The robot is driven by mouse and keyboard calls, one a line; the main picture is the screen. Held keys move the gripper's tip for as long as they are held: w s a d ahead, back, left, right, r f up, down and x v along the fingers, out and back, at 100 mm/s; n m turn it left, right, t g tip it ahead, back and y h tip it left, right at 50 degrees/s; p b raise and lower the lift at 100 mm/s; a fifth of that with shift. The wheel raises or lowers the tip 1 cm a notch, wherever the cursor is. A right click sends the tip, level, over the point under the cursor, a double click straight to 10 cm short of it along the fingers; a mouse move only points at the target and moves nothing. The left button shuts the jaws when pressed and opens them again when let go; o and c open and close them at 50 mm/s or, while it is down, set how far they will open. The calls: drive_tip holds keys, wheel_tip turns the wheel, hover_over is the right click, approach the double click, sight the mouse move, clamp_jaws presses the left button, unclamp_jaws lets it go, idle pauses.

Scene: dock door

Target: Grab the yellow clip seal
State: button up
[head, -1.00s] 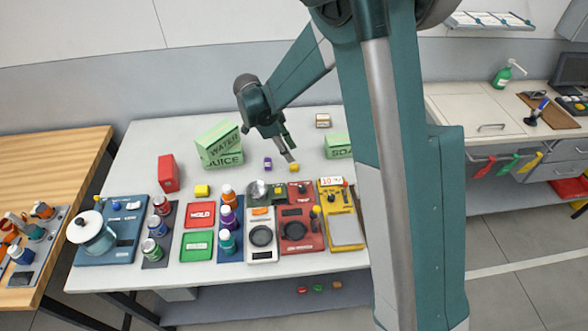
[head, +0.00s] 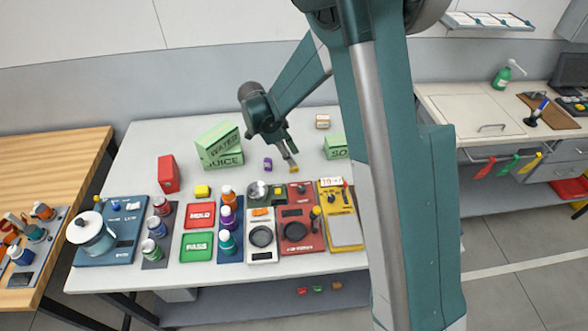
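A small yellow piece (head: 294,170), which looks like the yellow clip seal, is at my fingertips over the white table, behind the red scale. It is partly hidden by my gripper. My gripper (head: 291,162) points down at it from above. The fingers are small here, and I cannot tell whether they are closed on it or only around it.
A purple piece (head: 268,164) lies just left of my gripper. Green boxes (head: 222,157) stand behind left, another green box (head: 335,147) right. A red scale (head: 297,232) and yellow scale (head: 345,230) are in front. Bare white table (head: 150,135) shows at the back left.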

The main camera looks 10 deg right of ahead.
drive_tip(key=shift+f, duration=0.1)
drive_tip(key=shift+x, duration=2.55)
drive_tip(key=c, duration=0.7)
